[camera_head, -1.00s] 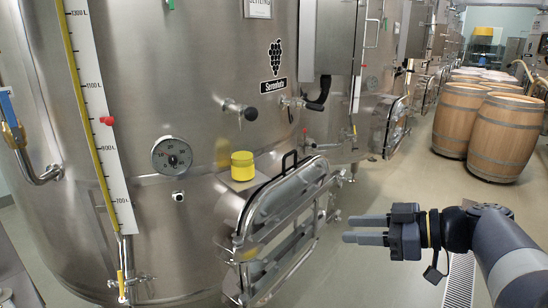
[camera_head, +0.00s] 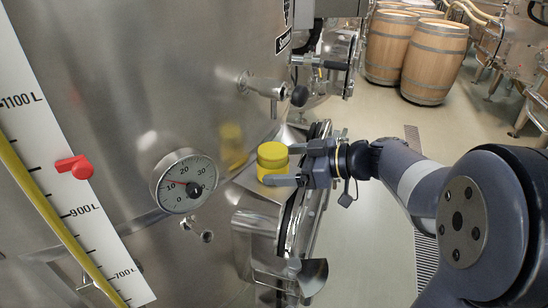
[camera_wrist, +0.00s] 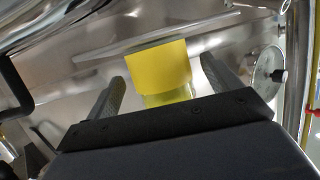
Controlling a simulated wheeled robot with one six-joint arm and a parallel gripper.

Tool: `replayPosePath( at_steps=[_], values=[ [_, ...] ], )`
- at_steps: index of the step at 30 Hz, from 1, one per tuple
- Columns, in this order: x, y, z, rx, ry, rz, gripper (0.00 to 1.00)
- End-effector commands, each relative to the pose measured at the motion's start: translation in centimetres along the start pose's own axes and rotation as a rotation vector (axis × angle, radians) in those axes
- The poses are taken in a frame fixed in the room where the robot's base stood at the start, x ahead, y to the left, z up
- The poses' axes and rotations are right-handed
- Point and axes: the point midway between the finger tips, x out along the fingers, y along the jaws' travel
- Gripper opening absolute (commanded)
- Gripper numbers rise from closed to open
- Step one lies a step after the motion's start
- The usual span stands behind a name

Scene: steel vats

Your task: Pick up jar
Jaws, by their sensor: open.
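The jar (camera_head: 272,160) has a yellow lid and a yellowish body. It stands upright on a flat metal ledge (camera_head: 246,184) on the front of the steel vat. My gripper (camera_head: 283,166) is open, with one finger on the far side of the jar and one on the near side. In the wrist view the jar's yellow lid (camera_wrist: 158,66) sits between the two fingers (camera_wrist: 165,88), with a gap visible on each side. The lower part of the jar is partly hidden by the gripper body in that view.
A steel vat (camera_head: 150,85) with a round gauge (camera_head: 184,182) and a level scale (camera_head: 50,150) stands close at left. A valve (camera_head: 264,88) juts out above the jar. The hatch frame (camera_head: 308,200) lies below my gripper. Wooden barrels (camera_head: 434,60) stand at the back.

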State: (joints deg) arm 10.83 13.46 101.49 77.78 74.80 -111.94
Motion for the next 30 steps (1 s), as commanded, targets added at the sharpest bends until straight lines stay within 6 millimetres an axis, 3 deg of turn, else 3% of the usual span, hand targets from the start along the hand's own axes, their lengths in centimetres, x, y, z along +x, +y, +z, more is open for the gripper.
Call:
replayPosePath(
  at_steps=[6,14,30],
  values=[
    [2.3,-0.1,-0.2,0.001,0.001,-0.001,0.85],
    [2.5,0.0,-0.1,0.001,0.000,0.000,0.85],
    [2.5,0.0,-0.1,0.000,0.000,0.000,0.41]
  ],
)
